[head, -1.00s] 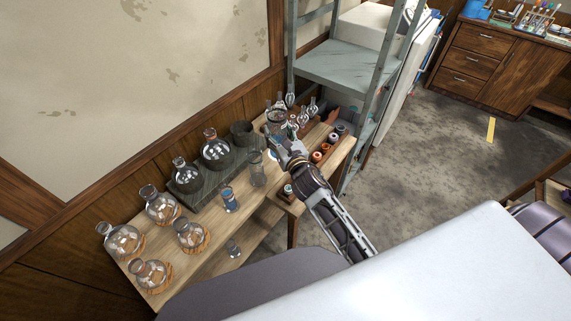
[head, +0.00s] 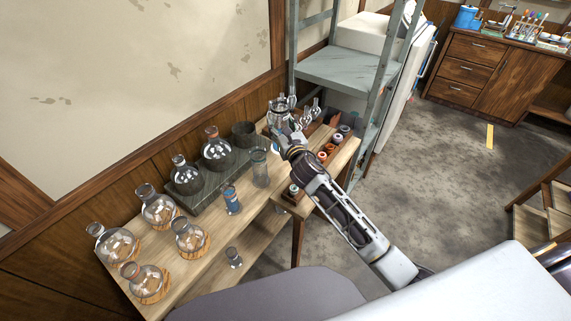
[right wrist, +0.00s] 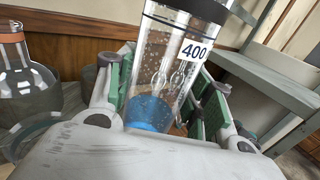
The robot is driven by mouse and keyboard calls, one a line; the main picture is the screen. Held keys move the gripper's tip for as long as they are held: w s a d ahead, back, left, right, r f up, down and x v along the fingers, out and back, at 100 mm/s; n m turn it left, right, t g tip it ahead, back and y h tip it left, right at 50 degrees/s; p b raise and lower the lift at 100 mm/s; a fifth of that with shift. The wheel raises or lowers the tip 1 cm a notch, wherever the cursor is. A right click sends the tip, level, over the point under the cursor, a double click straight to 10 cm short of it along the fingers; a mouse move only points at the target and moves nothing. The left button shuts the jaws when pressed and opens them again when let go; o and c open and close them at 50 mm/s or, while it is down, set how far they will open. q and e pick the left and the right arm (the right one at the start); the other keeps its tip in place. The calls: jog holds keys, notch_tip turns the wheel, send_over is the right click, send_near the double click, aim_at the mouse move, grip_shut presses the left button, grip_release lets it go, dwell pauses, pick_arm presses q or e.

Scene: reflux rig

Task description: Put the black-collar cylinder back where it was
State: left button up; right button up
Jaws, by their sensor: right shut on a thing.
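The black-collar cylinder (right wrist: 160,75) is a clear graduated glass with a dark band near its top, a "400" label and a blue base. In the right wrist view it stands slightly tilted between the green-padded fingers of my right gripper (right wrist: 165,105), which is shut on it. In the head view my right gripper (head: 283,133) is over the far end of the wooden bench (head: 262,213), and the held cylinder is hard to make out there. My left gripper is not in view.
A clear cylinder (head: 260,168) and a blue-marked one (head: 231,199) stand on the bench. Round flasks on cork rings (head: 190,237) fill the near end. A dark raised stand (head: 212,182) holds more flasks along the wall. A metal shelf rack (head: 345,75) stands beyond.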

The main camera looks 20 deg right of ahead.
jog(key=shift+w+d+f+b, duration=0.2)
jog(key=shift+w+d+b, duration=0.05)
jog(key=shift+w+b, duration=0.4)
jog(key=shift+w+d+f+m+h+b, duration=0.15)
jog(key=shift+w+d+h+b, duration=0.15)
jog(key=shift+w+b, duration=0.3)
jog(key=shift+w+d+f+m+h+b, duration=0.1)
jog(key=shift+w+d+m+h+b, duration=0.1)
jog(key=shift+w+d+b, duration=0.25)
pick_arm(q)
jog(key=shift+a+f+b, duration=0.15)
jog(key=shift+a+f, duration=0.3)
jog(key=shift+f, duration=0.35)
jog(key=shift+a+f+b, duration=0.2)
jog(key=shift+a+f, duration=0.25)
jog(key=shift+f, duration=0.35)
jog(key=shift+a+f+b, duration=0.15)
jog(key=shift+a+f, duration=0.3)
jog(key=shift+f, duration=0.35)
pick_arm(e)
jog(key=shift+w+d, duration=0.3)
jog(key=shift+w, duration=0.3)
